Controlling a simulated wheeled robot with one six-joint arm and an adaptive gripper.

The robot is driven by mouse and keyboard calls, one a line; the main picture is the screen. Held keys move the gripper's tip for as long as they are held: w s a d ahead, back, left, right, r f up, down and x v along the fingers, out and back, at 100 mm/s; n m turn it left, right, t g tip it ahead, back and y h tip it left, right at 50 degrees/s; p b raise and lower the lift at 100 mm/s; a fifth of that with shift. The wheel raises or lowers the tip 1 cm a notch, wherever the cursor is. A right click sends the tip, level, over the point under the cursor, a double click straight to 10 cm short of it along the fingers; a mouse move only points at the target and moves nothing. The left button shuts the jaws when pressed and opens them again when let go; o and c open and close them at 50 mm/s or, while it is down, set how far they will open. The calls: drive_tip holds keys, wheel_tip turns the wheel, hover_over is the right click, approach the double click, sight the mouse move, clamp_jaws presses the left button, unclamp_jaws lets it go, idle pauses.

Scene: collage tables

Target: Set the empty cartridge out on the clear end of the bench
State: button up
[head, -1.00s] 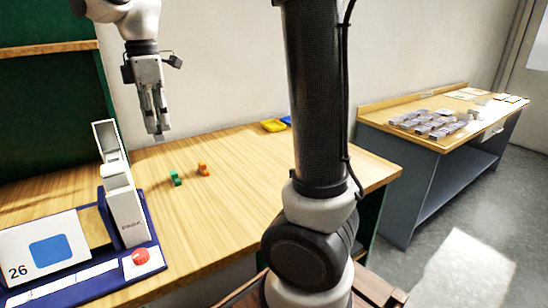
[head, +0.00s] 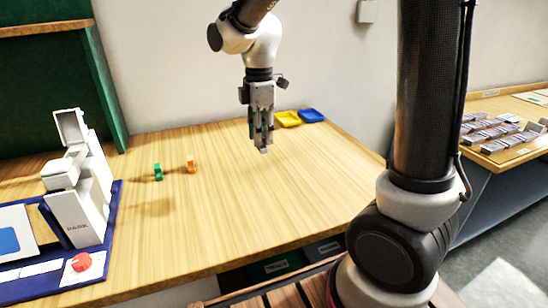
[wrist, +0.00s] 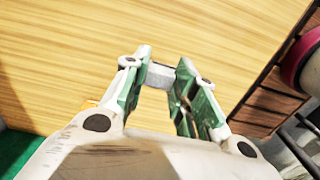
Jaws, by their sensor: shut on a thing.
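My gripper (head: 263,146) hangs over the middle of the wooden bench (head: 230,215), pointing down. In the wrist view my gripper (wrist: 160,80) is shut on a small grey cylindrical piece, the cartridge (wrist: 160,75), gripped crosswise between the green-padded fingertips. In the head view the fingers mostly hide the cartridge. Bare wood shows beyond it in the wrist view. The white machine (head: 82,215) stands at the left of the bench with its top part raised.
A green block (head: 158,173) and an orange block (head: 191,167) stand left of my gripper. The machine's blue base (head: 110,235) carries a red knob (head: 81,262). The bench's right and front middle are clear.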

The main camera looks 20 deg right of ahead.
drive_tip(key=f, duration=1)
drive_tip(key=shift+w+a, duration=0.2)
drive_tip(key=o, duration=1)
drive_tip(key=shift+c, duration=0.2)
